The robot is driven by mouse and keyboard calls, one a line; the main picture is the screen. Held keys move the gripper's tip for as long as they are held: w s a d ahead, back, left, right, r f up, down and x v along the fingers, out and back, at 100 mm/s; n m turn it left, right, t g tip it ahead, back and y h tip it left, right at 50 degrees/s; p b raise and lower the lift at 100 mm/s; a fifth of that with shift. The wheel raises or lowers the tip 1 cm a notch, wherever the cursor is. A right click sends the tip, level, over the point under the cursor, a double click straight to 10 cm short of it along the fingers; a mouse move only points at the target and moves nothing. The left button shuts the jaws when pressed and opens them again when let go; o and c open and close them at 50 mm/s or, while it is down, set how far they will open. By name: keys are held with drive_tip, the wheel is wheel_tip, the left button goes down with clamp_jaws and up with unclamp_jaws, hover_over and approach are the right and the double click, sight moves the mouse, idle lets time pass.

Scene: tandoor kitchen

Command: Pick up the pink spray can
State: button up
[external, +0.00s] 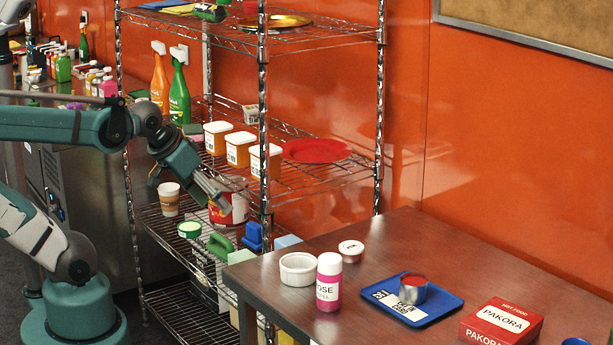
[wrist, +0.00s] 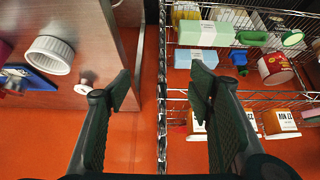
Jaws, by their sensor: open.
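The pink can (external: 328,291) stands upright near the front left part of the brown table in the external view. It has a pale top and a white label that reads in part "OSE". In the wrist view I cannot make it out with certainty; something pinkish is cut off at the left edge. My gripper (external: 213,196) is to the left of the table, in front of the wire rack, well apart from the can. In the wrist view its two fingers (wrist: 160,92) are spread with nothing held between them.
A blue tray (external: 447,309) with a small tin and a red PAKORA box (external: 502,322) are to the right. The wire rack's post (external: 264,150) rises beside my gripper.

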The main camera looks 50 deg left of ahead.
drive_tip(key=shift+d, duration=0.1)
drive_tip(key=shift+c, duration=0.5)
drive_tip(key=m+g+h+p, duration=0.7)
drive_tip(key=m+h, duration=0.8)
drive_tip(key=m, duration=0.3)
approach(327, 255)
drive_tip(key=shift+x, duration=1.75)
drive_tip(key=shift+s+d+r, duration=0.1)
drive_tip(key=shift+b+x, duration=0.5)
drive_tip(key=shift+x, duration=0.75)
drive_tip(key=shift+b+x, duration=0.7)
drive_tip(key=shift+x, duration=1.85)
